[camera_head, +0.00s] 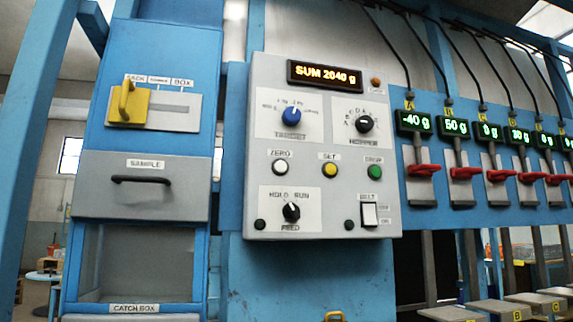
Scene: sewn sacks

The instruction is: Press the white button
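The white button (281,168) is on the left of the grey control panel (322,214), under the label ZERO. To its right are a yellow button (331,170), labelled SET or similar, and a green button (375,172), labelled DROP. The panel display (324,75) reads "SUM 2040 g". My gripper is not in view, and nothing covers the white button.
A blue knob (291,115) and black knobs stand out from the panel. Red handles (422,170) under small green displays line the right. A yellow lever (127,103) and a SAMPLE drawer (145,184) are at left. The space before the panel looks clear.

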